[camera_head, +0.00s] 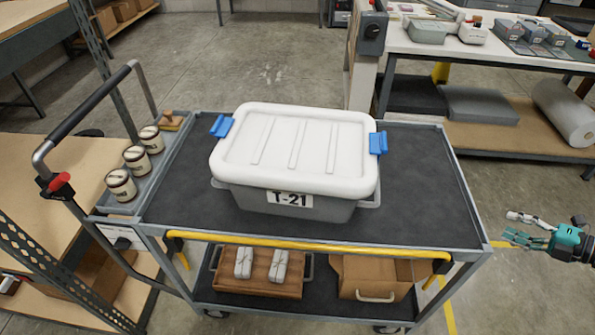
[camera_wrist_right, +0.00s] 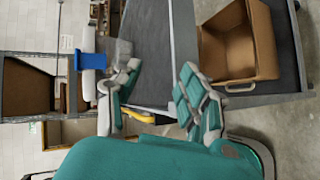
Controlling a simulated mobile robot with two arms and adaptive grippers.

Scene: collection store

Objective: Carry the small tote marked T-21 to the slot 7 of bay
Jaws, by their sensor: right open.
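The small tote (camera_head: 296,160) is grey with a white lid, blue side clips and a T-21 label. It stands on the black top shelf of a cart (camera_head: 420,200). My right gripper (camera_head: 518,227) is open and empty, off the cart's right edge and well apart from the tote. In the right wrist view my gripper's spread fingers (camera_wrist_right: 150,98) point at the cart. Part of the tote, with a blue clip, seems to show at the left there. My left gripper is out of view. No slot marked 7 can be made out.
The cart has a push handle (camera_head: 88,115), three jars (camera_head: 135,160) in a side tray and a yellow front bar (camera_head: 300,245). Its lower shelf holds a wooden tray (camera_head: 255,272) and a brown bin (camera_head: 375,272). A workbench (camera_head: 475,48) stands behind right. Floor is free beyond the cart.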

